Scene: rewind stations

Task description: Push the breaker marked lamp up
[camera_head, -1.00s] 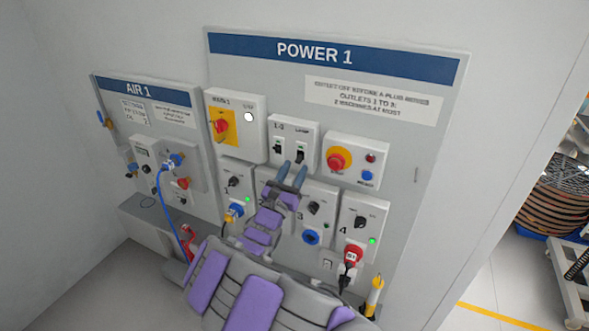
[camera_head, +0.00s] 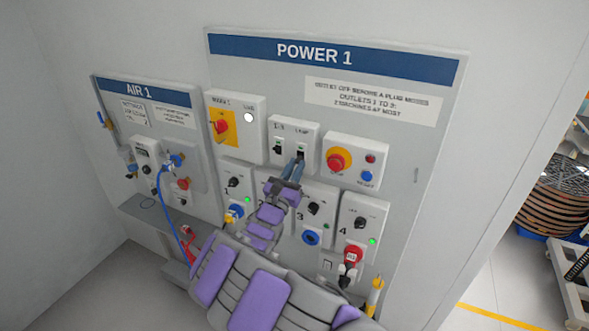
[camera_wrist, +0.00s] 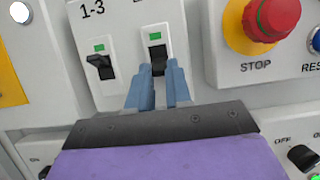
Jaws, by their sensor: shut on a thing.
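The lamp breaker (camera_wrist: 157,64) is the right one of two black toggles on a white breaker box (camera_head: 282,162) on the POWER 1 panel. A green patch shows above its toggle. The lower part of the toggle is hidden by my fingers. My gripper (camera_wrist: 159,83) is shut on the lamp breaker's toggle, with its two blue fingers close together from below. In the head view my gripper (camera_head: 295,165) reaches up to the same breaker. The breaker marked 1-3 (camera_wrist: 99,65) stands to the left, apart from my fingers, also with a green patch above its toggle.
A red stop button on a yellow collar (camera_head: 338,160) and a blue reset button (camera_head: 366,176) are just right of the breaker box. A red and yellow main switch (camera_head: 220,126) is to its left. Outlets with knobs, including a red plug (camera_head: 351,255), sit below.

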